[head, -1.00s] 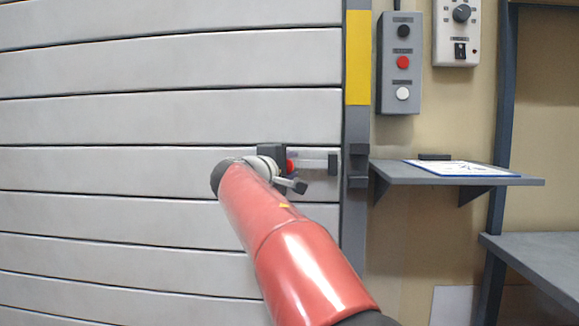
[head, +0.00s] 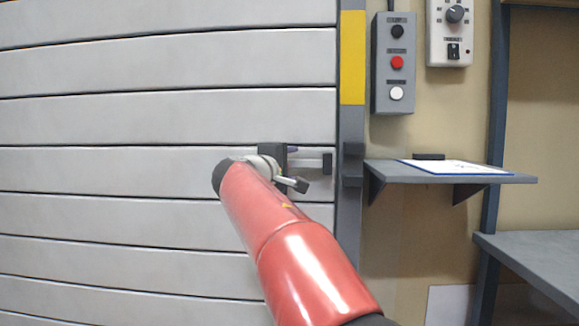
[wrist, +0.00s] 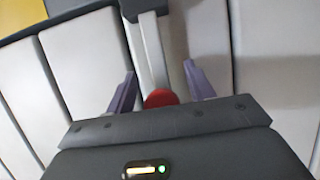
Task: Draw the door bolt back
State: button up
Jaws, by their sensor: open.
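The door bolt is a pale grey bar (head: 308,163) lying level across the slatted door, with a black bracket (head: 327,163) near the door's right edge. In the wrist view the bar (wrist: 151,55) runs up to a black bracket (wrist: 142,6). Its red knob (wrist: 160,98) sits low between my gripper's two purple fingers. My gripper (wrist: 159,72) is open, one finger on each side of the bar, with gaps showing. In the head view my gripper (head: 290,165) is at the bolt's left part and the knob is hidden. I cannot tell whether the bar reaches the frame.
A dark catch (head: 353,165) is on the grey door post (head: 352,130). A shelf (head: 450,176) with a paper sheet juts out right of it. A button box (head: 394,65) and a dial box (head: 450,30) hang above. A bench (head: 530,250) stands lower right.

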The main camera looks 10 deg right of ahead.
jog(key=b+v, duration=0.1)
jog(key=v, duration=0.6)
jog(key=shift+s+a, duration=0.25)
jog(key=shift+s, duration=0.05)
jog(key=shift+d, duration=0.1)
